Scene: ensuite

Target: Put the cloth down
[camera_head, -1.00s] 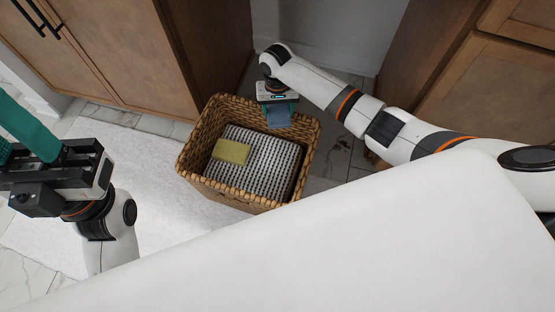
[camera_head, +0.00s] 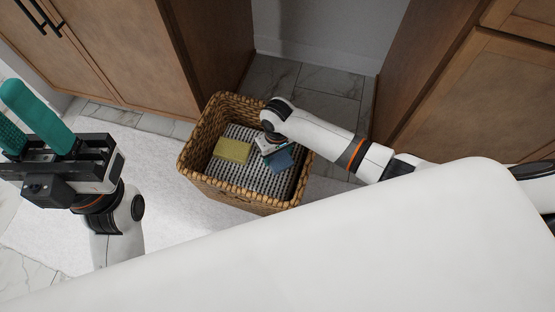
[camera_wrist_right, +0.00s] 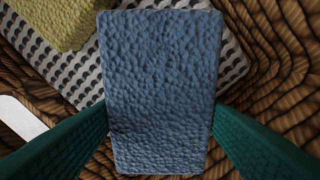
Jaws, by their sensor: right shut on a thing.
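The blue cloth (camera_head: 280,160) is over the inside of a wicker basket (camera_head: 190,150) in the head view. My right gripper (camera_head: 272,150) reaches into the basket from above and is shut on it. In the right wrist view the cloth (camera_wrist_right: 160,90) hangs flat between the two green fingers. Whether its lower edge touches the patterned cloth below I cannot tell. My left gripper (camera_head: 40,125) is at the left, outside the basket, with its green fingers apart and nothing between them.
A yellow cloth (camera_head: 232,150) lies on the black-and-white patterned cloth (camera_head: 235,176) in the basket, left of the blue cloth. The basket stands partly on a white rug (camera_head: 150,190). Wooden cabinets (camera_head: 130,50) stand behind and at the right (camera_head: 470,100).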

